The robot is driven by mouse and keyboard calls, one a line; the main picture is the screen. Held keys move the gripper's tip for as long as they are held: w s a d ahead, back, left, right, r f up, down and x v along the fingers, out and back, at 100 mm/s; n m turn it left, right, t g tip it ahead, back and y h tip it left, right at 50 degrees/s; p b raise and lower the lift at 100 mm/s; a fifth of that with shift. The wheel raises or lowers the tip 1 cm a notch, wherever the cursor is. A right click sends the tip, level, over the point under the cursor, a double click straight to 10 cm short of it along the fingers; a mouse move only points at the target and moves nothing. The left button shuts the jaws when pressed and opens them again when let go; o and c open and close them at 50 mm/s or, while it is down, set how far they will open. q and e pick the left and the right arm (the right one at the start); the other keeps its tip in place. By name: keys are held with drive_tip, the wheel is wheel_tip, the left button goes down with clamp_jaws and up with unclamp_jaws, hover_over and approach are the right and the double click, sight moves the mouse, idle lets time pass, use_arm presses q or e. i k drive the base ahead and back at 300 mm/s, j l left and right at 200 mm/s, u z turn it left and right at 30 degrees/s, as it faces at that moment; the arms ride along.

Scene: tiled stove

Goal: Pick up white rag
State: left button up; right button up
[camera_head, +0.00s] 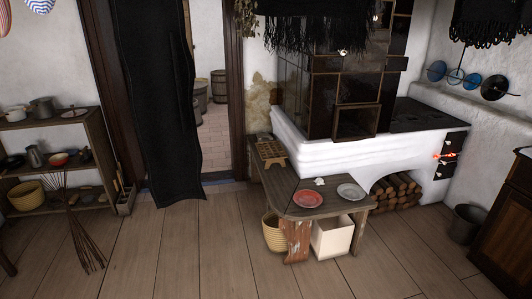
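A small white crumpled thing (319,181), which looks like the white rag, lies on the wooden bench (330,205) in front of the stove. It sits between a red plate (308,199) and a grey plate (351,192), slightly behind them. It is too small to make out its folds. Neither of my grippers shows in the head view.
A white tiled stove (330,158) stands behind the bench. A woven basket (275,233) and a white box (332,237) sit beneath the bench. A metal bucket (467,224) stands at right, a shelf (95,150) at left. The plank floor in front is clear.

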sight(319, 181)
drive_tip(key=i+j+z, duration=0.1)
drive_tip(key=i+z, duration=0.15)
drive_tip(key=i, duration=0.15)
drive_tip(key=i+j+z, duration=0.2)
drive_tip(key=i, duration=0.15)
drive_tip(key=i+j+z, duration=0.25)
drive_tip(key=i+l, duration=0.1)
